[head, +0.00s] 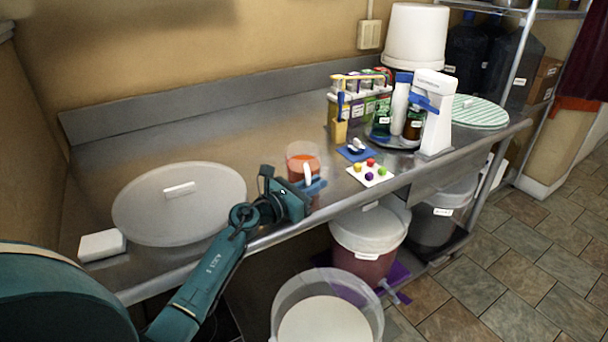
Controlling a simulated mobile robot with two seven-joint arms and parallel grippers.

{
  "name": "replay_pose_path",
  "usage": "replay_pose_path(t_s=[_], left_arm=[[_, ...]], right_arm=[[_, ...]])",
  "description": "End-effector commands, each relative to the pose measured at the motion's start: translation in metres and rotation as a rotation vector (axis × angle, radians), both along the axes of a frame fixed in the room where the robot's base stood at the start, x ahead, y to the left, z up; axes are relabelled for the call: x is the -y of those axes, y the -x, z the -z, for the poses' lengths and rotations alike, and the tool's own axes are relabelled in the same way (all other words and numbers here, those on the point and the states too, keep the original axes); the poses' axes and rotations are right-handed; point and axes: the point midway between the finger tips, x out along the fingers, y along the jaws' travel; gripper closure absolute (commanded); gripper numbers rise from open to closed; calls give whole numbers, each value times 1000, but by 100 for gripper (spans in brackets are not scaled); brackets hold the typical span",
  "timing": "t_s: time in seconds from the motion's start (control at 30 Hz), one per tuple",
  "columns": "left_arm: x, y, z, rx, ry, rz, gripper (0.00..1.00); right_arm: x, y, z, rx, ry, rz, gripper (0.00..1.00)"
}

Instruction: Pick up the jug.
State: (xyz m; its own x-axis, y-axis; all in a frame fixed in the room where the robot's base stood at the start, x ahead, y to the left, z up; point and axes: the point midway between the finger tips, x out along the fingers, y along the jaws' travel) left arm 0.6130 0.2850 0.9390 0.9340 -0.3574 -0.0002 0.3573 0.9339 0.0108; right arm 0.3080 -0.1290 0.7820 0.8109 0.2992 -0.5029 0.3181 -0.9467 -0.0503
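The jug (303,152) is a clear vessel with orange contents and a pale handle (308,173) facing the front of the steel table. It stands upright near the table's front edge, left of the coloured cubes. My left gripper (314,187) is at the jug's front side, with its blue fingers at the lower part of the handle. I cannot tell whether the fingers are closed on the handle or only around it. The gripper hides the jug's lower front. My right gripper is not in view.
A large round translucent lid (150,210) and a white block (102,245) lie to the left. To the right are a white card (379,179) with coloured cubes, a bottle rack and a white dispenser (437,120). Buckets (368,235) stand below. The table behind the jug is clear.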

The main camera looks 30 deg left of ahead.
Motion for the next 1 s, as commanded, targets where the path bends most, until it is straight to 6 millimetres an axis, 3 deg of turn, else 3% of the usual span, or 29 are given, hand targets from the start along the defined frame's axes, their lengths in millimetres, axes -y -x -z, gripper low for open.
replay_pose_path(t_s=[0.73, 1.0], left_arm=[[-1, 0, -3, 5, -1, -1, 100], [-1, 0, -16, 6, -3, -1, 100]], right_arm=[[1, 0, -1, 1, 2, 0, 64], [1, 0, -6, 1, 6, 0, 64]])
